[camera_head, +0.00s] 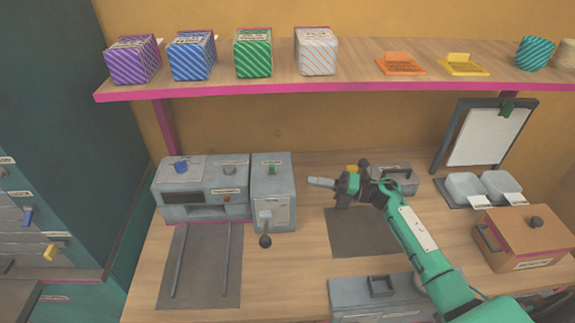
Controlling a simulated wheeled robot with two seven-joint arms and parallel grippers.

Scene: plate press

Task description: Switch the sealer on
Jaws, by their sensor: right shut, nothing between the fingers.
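A grey machine (205,207) stands at the left of the worktop. On its top are a blue knob (181,166), a grey knob (229,170) and, on the right block, a small green piece (272,169). A lever with a dark ball (265,241) is on its front. A lower grey device (399,178) sits behind my right wrist, partly hidden, with a small yellow part (352,169) beside it. The labels are too small to read, so I cannot tell which is the sealer. My right gripper (316,183) is shut and empty, pointing left, apart from the grey machine. My left gripper is out of view.
A dark mat with two rails (203,265) lies before the machine. A brown box (524,237), white trays (465,188) and a clipboard (490,135) are at the right. A grey box (347,291) is in front. Boxes line the pink-edged shelf (300,88).

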